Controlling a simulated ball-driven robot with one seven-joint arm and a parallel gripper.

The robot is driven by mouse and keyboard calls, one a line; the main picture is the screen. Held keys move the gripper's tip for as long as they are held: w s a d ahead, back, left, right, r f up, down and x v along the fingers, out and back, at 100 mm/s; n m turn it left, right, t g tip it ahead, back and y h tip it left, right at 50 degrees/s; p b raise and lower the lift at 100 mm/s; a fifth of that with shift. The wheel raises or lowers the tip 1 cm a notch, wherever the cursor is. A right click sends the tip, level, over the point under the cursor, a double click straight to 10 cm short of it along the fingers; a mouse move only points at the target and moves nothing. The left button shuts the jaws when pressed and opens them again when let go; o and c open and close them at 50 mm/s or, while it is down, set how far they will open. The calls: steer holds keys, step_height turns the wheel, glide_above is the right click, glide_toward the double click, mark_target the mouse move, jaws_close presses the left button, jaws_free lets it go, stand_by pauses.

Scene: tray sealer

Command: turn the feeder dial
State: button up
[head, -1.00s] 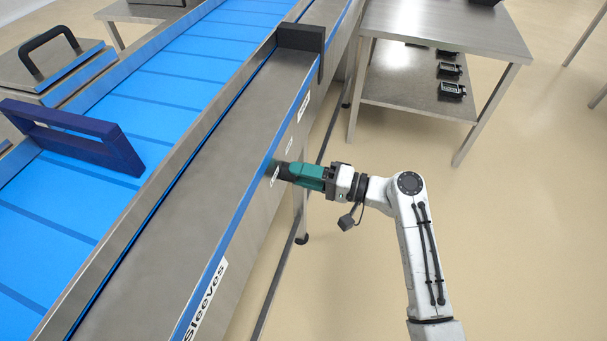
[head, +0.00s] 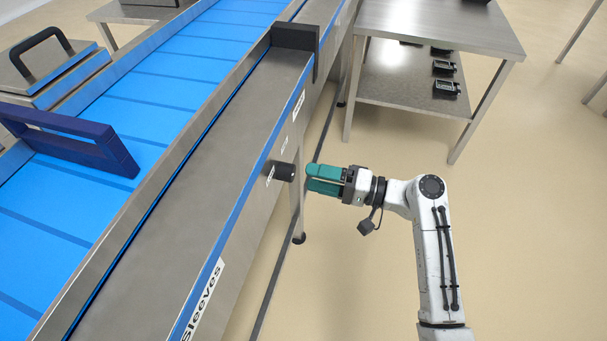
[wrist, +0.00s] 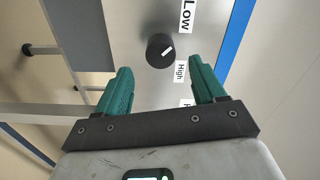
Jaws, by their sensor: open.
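The feeder dial (head: 285,171) is a black round knob on the side panel of the steel feeder. My gripper (head: 309,178) has green fingers and is open and empty, a short gap to the right of the dial in the head view. In the wrist view the dial lies beyond my fingertips (wrist: 160,76), roughly midway between them and not touched.
The feeder's steel channel (head: 190,205) carries a "Sleeves" label, beside a blue conveyor (head: 170,90) with a dark blue frame (head: 75,142) across it. A steel table (head: 440,30) with black devices on its lower shelf stands at upper right. Floor around my arm is clear.

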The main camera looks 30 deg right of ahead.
steer(key=v, duration=0.6)
steer(key=shift+s+d, duration=0.1)
steer(key=shift+s, duration=0.05)
stand_by(0.3)
